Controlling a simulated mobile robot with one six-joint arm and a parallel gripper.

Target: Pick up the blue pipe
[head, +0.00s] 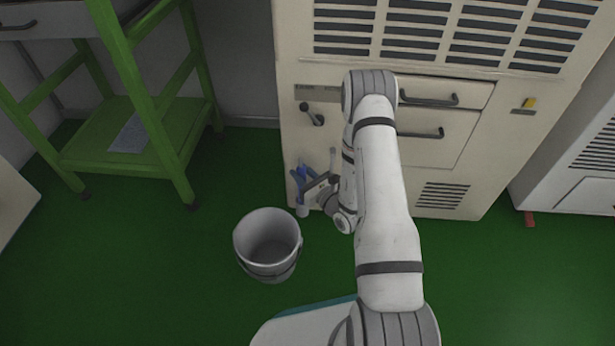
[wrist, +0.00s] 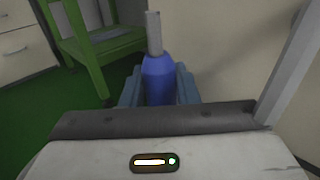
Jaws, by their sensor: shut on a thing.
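The blue pipe (wrist: 158,78) stands out from between my gripper's fingers in the wrist view, with a thin grey end section above its blue body. My gripper (wrist: 159,88) is shut on it, with one blue-grey finger on each side. In the head view the blue pipe (head: 301,184) shows small at the end of my arm, in front of the beige cabinet and above and right of the bucket. My gripper (head: 305,186) is partly blended with it there. The pipe's lower part is hidden by the gripper body in the wrist view.
A grey bucket (head: 268,268), which looks empty, stands on the green floor. The large beige cabinet (head: 440,160) with handles and vents stands close behind my gripper. A green shelf frame (head: 128,70) is at the left. Floor is clear between the bucket and the shelf.

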